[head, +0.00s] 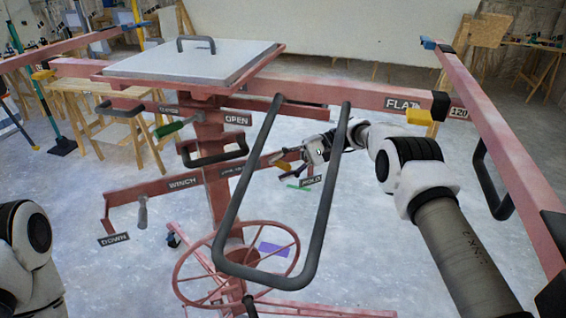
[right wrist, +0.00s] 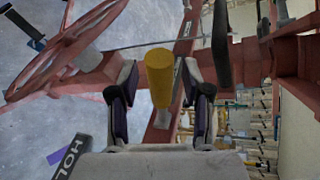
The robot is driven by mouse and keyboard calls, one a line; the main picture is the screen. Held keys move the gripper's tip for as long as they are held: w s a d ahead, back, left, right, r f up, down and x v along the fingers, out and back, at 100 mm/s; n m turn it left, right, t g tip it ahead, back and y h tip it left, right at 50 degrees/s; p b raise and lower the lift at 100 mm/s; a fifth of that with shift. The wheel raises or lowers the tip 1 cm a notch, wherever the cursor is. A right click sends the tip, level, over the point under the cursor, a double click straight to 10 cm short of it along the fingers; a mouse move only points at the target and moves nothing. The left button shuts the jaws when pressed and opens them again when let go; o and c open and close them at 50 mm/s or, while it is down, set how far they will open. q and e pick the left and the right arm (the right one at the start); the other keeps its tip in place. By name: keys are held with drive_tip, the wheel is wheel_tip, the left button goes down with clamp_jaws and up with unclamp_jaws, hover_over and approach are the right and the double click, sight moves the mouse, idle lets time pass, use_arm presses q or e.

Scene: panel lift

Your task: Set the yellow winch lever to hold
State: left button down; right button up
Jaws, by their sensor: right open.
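The yellow winch lever (head: 278,156) shows in the head view as a small yellow tip beside my right gripper (head: 300,160), mostly hidden by it. In the right wrist view, the yellow lever grip (right wrist: 160,78) stands between the two fingers of my right gripper (right wrist: 160,95). A gap shows on both sides, so the fingers are open around it and not closed on it. The HOLD label (head: 311,181) is just below the gripper; it also shows at the lower left of the right wrist view (right wrist: 72,157). My left gripper is out of view.
A large dark U-shaped handle (head: 316,235) stands in front of the red stand. A red handwheel (head: 178,277) is below. The WINCH bar (head: 153,187) runs left to the DOWN label (head: 114,239). A red beam (head: 495,140) slants down at the right.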

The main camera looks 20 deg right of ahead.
drive_tip(key=shift+d, duration=0.1)
clamp_jaws()
wheel_tip(320, 180, down, 9)
drive_tip(key=n+t+y+b, duration=0.2)
drive_tip(key=n+t+b, duration=0.2)
drive_tip(key=b, duration=2.2)
drive_tip(key=n, duration=0.3)
drive_tip(key=shift+r+b, duration=0.2)
drive_tip(key=shift+b, duration=0.2)
